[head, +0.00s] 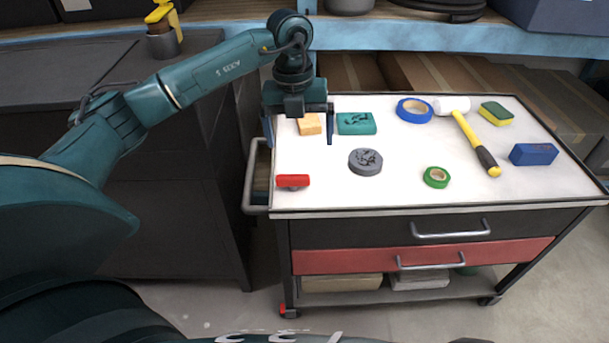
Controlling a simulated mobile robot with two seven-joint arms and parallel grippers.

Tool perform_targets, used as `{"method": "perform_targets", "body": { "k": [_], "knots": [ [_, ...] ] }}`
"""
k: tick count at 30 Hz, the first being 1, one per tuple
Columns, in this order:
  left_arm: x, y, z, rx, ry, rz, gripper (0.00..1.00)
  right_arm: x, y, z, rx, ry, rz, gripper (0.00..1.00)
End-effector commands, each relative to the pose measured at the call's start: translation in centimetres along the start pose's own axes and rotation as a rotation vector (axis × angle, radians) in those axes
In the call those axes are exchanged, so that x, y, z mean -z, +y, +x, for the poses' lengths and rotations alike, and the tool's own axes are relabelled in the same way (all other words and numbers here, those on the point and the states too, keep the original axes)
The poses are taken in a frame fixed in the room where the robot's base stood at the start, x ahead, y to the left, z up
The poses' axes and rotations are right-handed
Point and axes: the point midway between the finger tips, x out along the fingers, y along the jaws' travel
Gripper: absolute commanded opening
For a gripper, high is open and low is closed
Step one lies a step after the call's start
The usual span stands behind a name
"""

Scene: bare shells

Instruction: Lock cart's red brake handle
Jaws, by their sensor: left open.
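The cart (400,210) stands in front of me with a white top. A red handle (293,181) with a small grey part under it sits at the near left corner of the top, lying crosswise. My left gripper (299,142) points down over the left part of the cart, beyond the red handle in the picture. Its two fingers are wide apart, with nothing seen held. A tan block (310,124) shows between the fingers; whether they touch it I cannot tell. A red part (288,311) also shows at the front left caster. My right gripper is out of view.
On the cart top are a teal box (356,123), grey disc (366,161), green tape (437,177), blue tape (414,110), hammer (474,140), sponge (496,113) and blue block (533,154). A metal push bar (250,178) runs along the left side. Shelving stands behind.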

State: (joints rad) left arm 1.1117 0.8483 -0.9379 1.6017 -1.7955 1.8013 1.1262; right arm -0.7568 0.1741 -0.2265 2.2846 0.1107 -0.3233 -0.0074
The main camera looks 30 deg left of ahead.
Motion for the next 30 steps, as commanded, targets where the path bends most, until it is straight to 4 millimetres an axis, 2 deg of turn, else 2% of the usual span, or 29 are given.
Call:
{"method": "perform_targets", "body": {
  "k": [1,4,8,11,21,25,30],
  "knots": [
    [-0.7,0.9,-0.5,-0.03,-0.024,-0.027,0.95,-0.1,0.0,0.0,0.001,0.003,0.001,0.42],
    [-1.2,1.8,-1.0,-0.066,-0.046,-0.056,0.95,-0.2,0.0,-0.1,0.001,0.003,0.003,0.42],
    [-1.4,2.1,-0.3,-0.077,-0.05,-0.063,0.95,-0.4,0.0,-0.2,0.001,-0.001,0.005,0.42],
    [-1.4,2.2,1.3,-0.076,-0.047,-0.062,0.95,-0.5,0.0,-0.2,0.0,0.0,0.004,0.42],
    [-1.7,2.6,8.3,-0.073,-0.046,-0.06,0.95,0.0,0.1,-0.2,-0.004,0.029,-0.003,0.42],
    [-1.8,2.7,10.3,-0.072,-0.048,-0.06,0.95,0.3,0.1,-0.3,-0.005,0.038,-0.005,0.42],
    [-1.9,2.8,11.6,-0.07,-0.048,-0.06,0.95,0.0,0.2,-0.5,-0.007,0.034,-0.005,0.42]
  ]
}}
